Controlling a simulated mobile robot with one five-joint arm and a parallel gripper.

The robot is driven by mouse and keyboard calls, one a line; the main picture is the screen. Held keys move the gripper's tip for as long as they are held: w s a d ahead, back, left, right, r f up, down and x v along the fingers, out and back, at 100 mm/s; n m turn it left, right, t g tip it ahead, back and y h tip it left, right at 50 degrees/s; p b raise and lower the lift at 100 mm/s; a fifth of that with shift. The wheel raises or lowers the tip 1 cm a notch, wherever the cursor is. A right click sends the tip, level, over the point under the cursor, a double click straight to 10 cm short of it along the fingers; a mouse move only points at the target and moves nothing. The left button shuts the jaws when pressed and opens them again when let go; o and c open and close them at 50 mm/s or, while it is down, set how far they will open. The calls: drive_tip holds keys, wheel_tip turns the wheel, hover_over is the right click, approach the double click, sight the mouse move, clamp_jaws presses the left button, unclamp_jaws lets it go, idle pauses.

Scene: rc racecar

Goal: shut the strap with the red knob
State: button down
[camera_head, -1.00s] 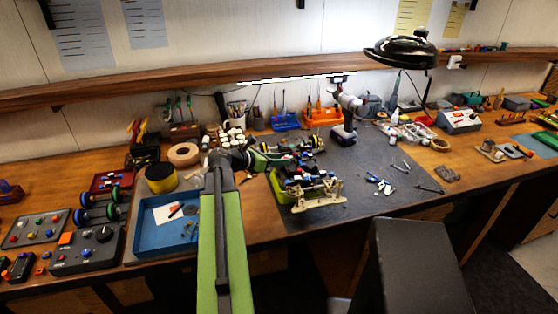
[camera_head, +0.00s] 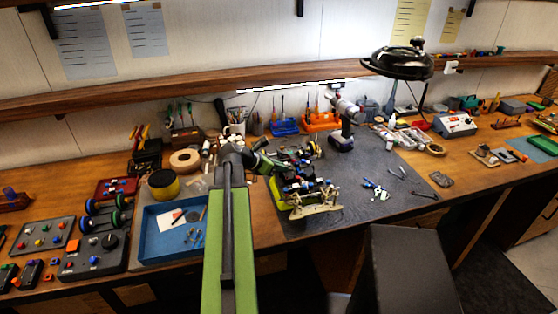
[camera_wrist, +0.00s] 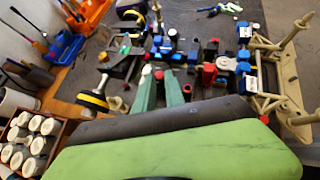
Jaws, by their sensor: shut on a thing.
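The racecar chassis (camera_head: 318,207) stands on the grey mat, with blue, red and black parts on top and a beige end frame toward me. In the wrist view its beige frame (camera_wrist: 281,80) is at the right. My gripper (camera_head: 270,163) reaches over the chassis's left side. In the wrist view my green fingers (camera_wrist: 159,80) are close together, with a small red knob (camera_wrist: 159,75) showing between their tips. The strap itself is too small and partly hidden to make out. A larger red part (camera_wrist: 209,74) sits just right of the fingers.
A blue tray (camera_head: 150,246) with small parts lies left of my arm. A yellow-and-black roll (camera_head: 163,187) stands behind it. A drill (camera_head: 343,130) stands behind the chassis, and pliers (camera_head: 376,190) lie to its right. The mat's right part is mostly clear.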

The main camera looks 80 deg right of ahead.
drive_tip(key=c, duration=1.4)
unclamp_jaws()
drive_tip(key=shift+a, duration=0.1)
drive_tip(key=p+v, duration=1)
drive_tip(key=v, duration=0.7)
drive_tip(key=shift+w+r, duration=0.1)
